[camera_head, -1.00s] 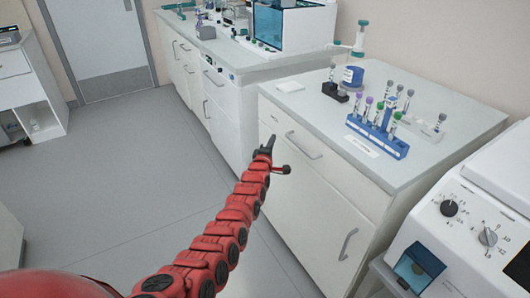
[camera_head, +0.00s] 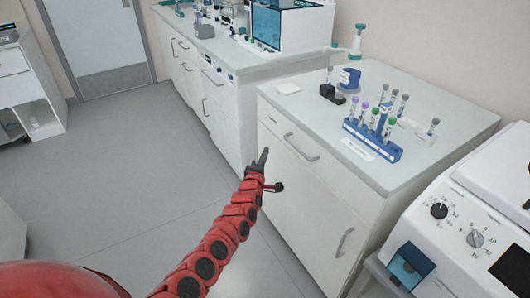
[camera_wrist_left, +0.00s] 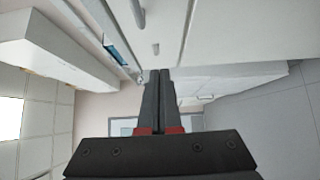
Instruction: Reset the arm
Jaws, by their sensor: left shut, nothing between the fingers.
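My left arm (camera_head: 228,232) is red and segmented and reaches from the bottom left of the head view toward the cabinet front. My left gripper (camera_head: 264,155) is at its end, dark, pointing up, beside the front of the near counter and below its top. In the left wrist view the two black fingers (camera_wrist_left: 159,85) lie together, shut, with nothing between them. My right gripper is not in either view.
The near counter (camera_head: 420,165) carries a blue tube rack (camera_head: 372,141) with several tubes and a small black rack (camera_head: 332,94). A white machine (camera_head: 470,230) stands at the right. Another counter (camera_head: 240,55) is behind. Grey floor (camera_head: 130,180) at left is clear.

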